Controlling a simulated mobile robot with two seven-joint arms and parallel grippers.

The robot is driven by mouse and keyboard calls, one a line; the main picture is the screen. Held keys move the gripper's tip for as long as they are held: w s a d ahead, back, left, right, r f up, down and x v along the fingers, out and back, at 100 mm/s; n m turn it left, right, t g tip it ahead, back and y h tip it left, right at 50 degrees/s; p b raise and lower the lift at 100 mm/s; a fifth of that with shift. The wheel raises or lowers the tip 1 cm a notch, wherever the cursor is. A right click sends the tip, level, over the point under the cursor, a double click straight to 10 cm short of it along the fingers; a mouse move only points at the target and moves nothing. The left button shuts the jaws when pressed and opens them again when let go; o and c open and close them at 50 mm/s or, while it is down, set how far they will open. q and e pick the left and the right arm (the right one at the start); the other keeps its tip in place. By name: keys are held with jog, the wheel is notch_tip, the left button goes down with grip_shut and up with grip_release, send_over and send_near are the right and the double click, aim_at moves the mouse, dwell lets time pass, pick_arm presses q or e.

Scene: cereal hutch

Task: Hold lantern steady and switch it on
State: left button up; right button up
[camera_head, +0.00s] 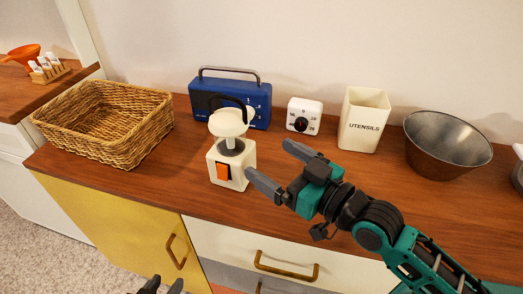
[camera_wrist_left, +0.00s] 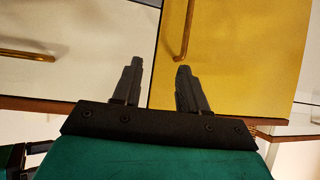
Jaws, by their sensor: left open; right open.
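The lantern (camera_head: 243,160) is white, with a boxy base, a domed top and a dark handle. It stands upright on the wooden counter. An orange switch (camera_head: 223,171) is on its front face; I cannot tell whether it is on. My right gripper (camera_head: 270,162) is open and empty just right of the lantern. Its nearer fingertip overlaps the base's right edge in the head view; contact is unclear. My left gripper (camera_head: 166,284) shows only its fingertips at the bottom edge, low in front of the cabinet. It is open and empty in the left wrist view (camera_wrist_left: 160,66).
A blue radio (camera_head: 232,89) stands close behind the lantern. A wicker basket (camera_head: 120,150) is left; a white timer (camera_head: 304,115), a utensils canister (camera_head: 363,122) and a metal bowl (camera_head: 447,145) are right. The counter edge and yellow door (camera_head: 110,215) lie below. Counter left of the lantern is clear.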

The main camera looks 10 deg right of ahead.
aim_at(230, 133)
pick_arm(q)
jog(key=w+d+r+m+t+h, duration=0.1)
jog(key=w+d+r+m+h, duration=0.1)
jog(key=r+m, duration=0.5)
jog(key=w+d+r+m+t+h, duration=0.2)
jog(key=d+r+m, duration=0.4)
jog(key=m, duration=1)
notch_tip(230, 133, up, 2)
jog(key=shift+w+d+r+t+h, duration=0.15)
jog(key=shift+w+r+t+h, duration=0.15)
jog(key=shift+w+h, duration=0.45)
pick_arm(e)
jog(key=x, duration=1.2)
jog(key=shift+w+a, duration=0.3)
pick_arm(q)
jog(key=shift+w, duration=0.15)
pick_arm(e)
jog(key=shift+c, duration=0.3)
jog(key=c, duration=1.3)
pick_arm(q)
jog(key=shift+c, duration=0.4)
